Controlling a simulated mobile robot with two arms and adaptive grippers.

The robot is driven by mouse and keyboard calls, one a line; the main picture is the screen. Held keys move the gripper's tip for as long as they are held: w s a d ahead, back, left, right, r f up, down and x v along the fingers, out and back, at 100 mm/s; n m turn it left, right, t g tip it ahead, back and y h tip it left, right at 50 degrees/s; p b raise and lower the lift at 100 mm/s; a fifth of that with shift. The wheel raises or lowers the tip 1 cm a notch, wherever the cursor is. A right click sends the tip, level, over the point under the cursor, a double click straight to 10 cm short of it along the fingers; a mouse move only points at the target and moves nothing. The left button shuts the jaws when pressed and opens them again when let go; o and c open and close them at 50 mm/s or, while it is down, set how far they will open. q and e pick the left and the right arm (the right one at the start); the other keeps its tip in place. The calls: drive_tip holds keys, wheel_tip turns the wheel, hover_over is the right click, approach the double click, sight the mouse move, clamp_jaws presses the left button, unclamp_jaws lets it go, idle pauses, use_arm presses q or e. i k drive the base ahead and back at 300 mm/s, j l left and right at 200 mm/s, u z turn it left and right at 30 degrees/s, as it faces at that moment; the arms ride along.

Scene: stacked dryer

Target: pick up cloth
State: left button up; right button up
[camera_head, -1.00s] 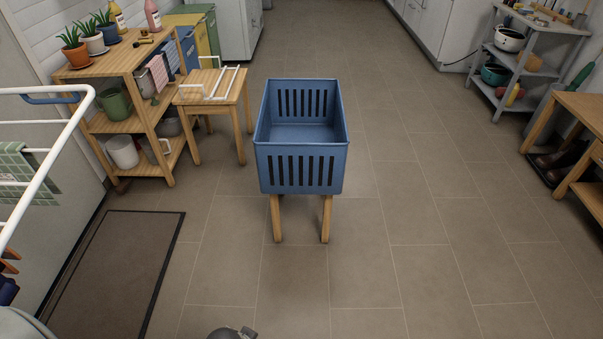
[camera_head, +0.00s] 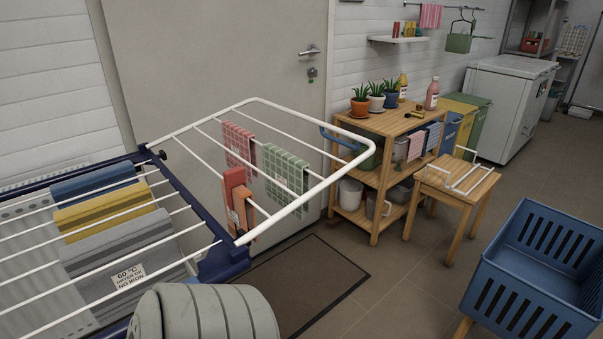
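Several cloths hang on a white and dark blue drying rack (camera_head: 290,207) in the head view. A pink checked cloth (camera_head: 238,146) and a green checked cloth (camera_head: 285,171) hang on its raised right wing. A blue cloth (camera_head: 93,182), a yellow cloth (camera_head: 105,209) and a grey cloth (camera_head: 122,245) with a "60 °C" label lie over the left bars. Which cloth the task means, I cannot tell. A grey ribbed part of my arm shows at the bottom, in front of the rack. Neither gripper is in view.
An orange-red item (camera_head: 238,198) hangs on the wing. A dark mat (camera_head: 318,278) lies beneath. A blue basket (camera_head: 540,262) stands at right, near a small wooden table (camera_head: 459,182) and a wooden shelf (camera_head: 380,150) with plants. Floor is free between mat and basket.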

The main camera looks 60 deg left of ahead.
sight(285, 168)
drive_tip(key=u, duration=2.15)
drive_tip(key=l+u, duration=0.55)
drive_tip(key=u, duration=0.15)
